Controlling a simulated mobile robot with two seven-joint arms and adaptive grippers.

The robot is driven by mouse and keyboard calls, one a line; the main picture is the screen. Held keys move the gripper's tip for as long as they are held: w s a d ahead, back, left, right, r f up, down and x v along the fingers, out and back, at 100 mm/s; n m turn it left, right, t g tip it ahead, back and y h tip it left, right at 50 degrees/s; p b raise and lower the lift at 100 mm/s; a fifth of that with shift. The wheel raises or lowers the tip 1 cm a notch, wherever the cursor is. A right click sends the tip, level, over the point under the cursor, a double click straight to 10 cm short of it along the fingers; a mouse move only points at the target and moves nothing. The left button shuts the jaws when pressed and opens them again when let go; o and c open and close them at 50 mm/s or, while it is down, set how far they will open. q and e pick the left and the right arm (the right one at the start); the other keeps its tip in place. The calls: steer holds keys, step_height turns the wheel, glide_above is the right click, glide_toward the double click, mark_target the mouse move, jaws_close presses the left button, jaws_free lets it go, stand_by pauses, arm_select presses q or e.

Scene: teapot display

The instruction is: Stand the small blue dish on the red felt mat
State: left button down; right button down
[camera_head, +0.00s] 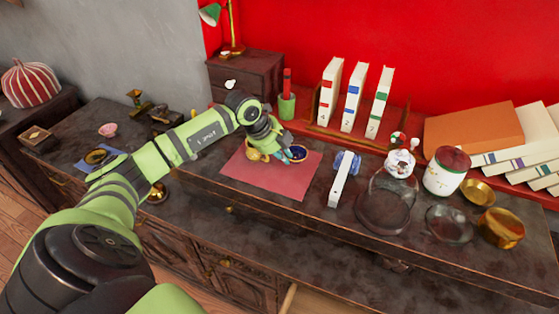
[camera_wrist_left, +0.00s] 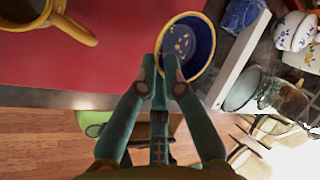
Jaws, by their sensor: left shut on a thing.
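The small blue dish (camera_wrist_left: 188,45), with a yellow rim and gold specks inside, shows in the left wrist view between and beyond my fingertips. In the head view the dish (camera_head: 298,153) is at the right part of the red felt mat (camera_head: 272,183). My left gripper (camera_wrist_left: 168,68) is shut on the dish's near rim. The left gripper (camera_head: 284,154) is over the mat in the head view. Whether the dish touches the mat or hangs just above it, I cannot tell. My right gripper is not in view.
A yellow cup (camera_wrist_left: 62,22) stands on the mat left of the dish. A white box-like block (camera_head: 340,180) with a blue item is right of the mat. Glass dishes (camera_head: 383,212), a white jar (camera_head: 443,174) and brass bowls (camera_head: 500,228) stand farther right. Books (camera_head: 353,97) stand behind.

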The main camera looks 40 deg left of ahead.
mark_target(285, 171)
arm_select(q)
steer(key=shift+a+f, duration=0.45)
steer(key=shift+a, duration=0.2)
step_height(285, 171, down, 3)
steer(key=shift+f+p, duration=0.1)
steer(key=shift+p, duration=0.6)
steer(key=shift+f, duration=0.4)
steer(key=c, duration=1.4)
jaws_free()
steer(key=shift+o, duration=0.2)
steer(key=b+v, duration=0.2)
steer(key=v, duration=1)
steer(key=shift+w, duration=0.1)
